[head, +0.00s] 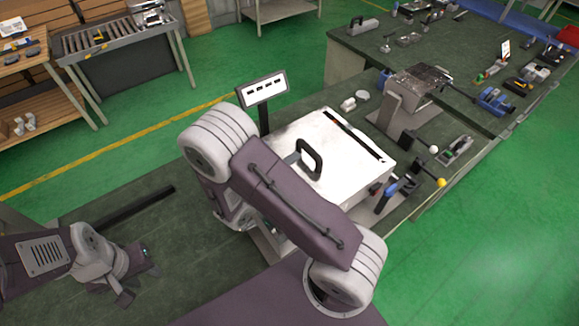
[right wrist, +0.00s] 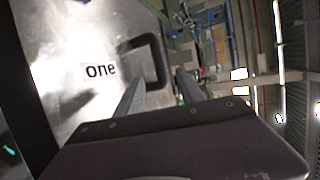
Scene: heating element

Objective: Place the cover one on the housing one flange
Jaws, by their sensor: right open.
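A bright metal plate with a black handle (head: 309,157) lies on a bench station in the head view; I take it as cover one (head: 345,160). In the right wrist view the plate (right wrist: 70,40) carries the word "one" and the black handle (right wrist: 153,62) beside it. My right gripper (right wrist: 160,74) is open, its fingertips at the handle's end in the picture; contact cannot be told. It is hidden behind my arm in the head view. My left gripper (head: 125,282) is low over the bench at the left, apart from the plate; its jaws are unclear. I cannot pick out the housing flange.
A small panel (head: 263,90) on a post stands behind the plate. A blue-handled tool (head: 388,196) and a yellow knob (head: 442,182) are at its right. A second station with a dark top (head: 422,79) stands further back. The dark green bench (head: 85,215) is mostly clear at left.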

